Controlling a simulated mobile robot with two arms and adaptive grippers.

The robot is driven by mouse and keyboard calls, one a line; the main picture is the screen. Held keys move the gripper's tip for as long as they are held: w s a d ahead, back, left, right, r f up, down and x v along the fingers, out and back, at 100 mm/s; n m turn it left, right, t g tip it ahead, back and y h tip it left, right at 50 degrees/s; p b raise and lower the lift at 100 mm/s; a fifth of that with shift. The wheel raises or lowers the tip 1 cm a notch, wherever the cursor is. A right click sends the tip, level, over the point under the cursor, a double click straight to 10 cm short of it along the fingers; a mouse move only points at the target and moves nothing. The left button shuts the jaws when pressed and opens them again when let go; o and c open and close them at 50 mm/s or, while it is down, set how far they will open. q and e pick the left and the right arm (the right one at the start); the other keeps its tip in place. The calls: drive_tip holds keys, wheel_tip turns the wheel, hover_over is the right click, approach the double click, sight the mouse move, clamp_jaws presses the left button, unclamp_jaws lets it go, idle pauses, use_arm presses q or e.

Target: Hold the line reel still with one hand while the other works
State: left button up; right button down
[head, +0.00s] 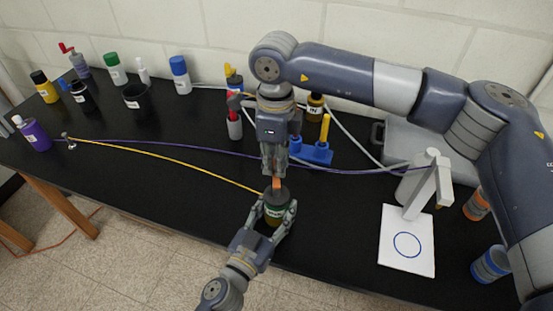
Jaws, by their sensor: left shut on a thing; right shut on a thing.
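The line reel (274,214) is a dark, short cylinder with a green band, upright near the front edge of the black table. My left gripper (277,208) comes from below and is shut around its sides. A small orange piece (276,183) stands up at the top of the reel. My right gripper (275,172) points down from above and is shut on this orange piece; its fingers hide part of it. A yellow line (175,158) runs from the reel leftward to a small metal fitting (67,138) on the table.
A purple line (190,145) crosses the table behind the reel toward a white post (443,182) at right. A white card with a blue ring (407,260) lies at right. A blue stand (315,153) is behind my grippers. Several bottles line the back left. The front left is clear.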

drive_tip(key=c, duration=1.5)
unclamp_jaws()
drive_tip(key=shift+r, duration=0.15)
wheel_tip(320, 180, up, 12)
drive_tip(key=shift+f, duration=0.1)
